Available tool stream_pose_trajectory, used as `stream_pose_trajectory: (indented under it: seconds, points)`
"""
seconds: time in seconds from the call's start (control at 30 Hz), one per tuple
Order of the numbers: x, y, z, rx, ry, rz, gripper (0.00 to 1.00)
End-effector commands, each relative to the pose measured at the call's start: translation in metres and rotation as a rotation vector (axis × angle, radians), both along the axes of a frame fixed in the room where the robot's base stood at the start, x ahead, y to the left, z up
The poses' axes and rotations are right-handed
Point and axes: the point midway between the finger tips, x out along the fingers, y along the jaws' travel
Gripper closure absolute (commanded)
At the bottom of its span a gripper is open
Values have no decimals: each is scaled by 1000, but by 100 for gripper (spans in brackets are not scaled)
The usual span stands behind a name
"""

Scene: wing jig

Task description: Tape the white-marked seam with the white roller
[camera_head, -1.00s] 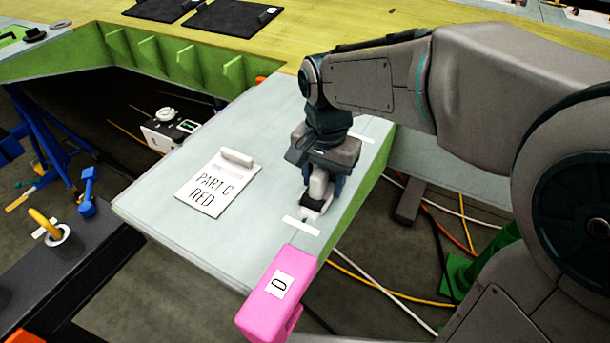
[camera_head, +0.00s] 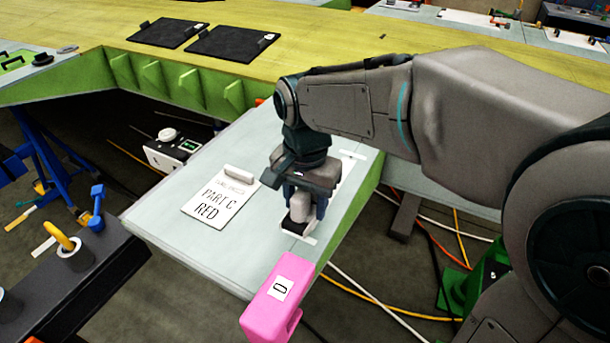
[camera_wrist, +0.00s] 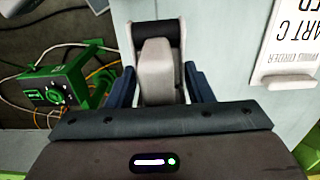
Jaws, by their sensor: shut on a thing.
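My gripper (camera_head: 304,200) is shut on the white roller (camera_head: 300,208), a pale grey-white handle with a black end. It points down at the wing panel (camera_head: 250,255), near the panel's right edge. In the wrist view the roller (camera_wrist: 156,75) sits between my gripper's blue fingers (camera_wrist: 160,88). The black end overlaps the near white mark (camera_head: 308,239), which shows only in part. I cannot tell whether the roller touches the panel. The far white mark (camera_head: 351,155) shows behind my gripper. The seam between them is mostly hidden by my gripper.
A pink block (camera_head: 279,292) sits at the panel's near right corner. A dark bench (camera_head: 75,280) stands at the left. Cables (camera_head: 375,300) run on the floor to the right.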

Motion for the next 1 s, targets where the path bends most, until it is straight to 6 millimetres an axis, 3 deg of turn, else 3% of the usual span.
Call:
stream_pose_trajectory:
  seconds: [0.43, 1.0]
  points:
    - [2, -3, 44, 2, -3, -6, 74]
    - [2, -3, 46, 1, -3, -7, 74]
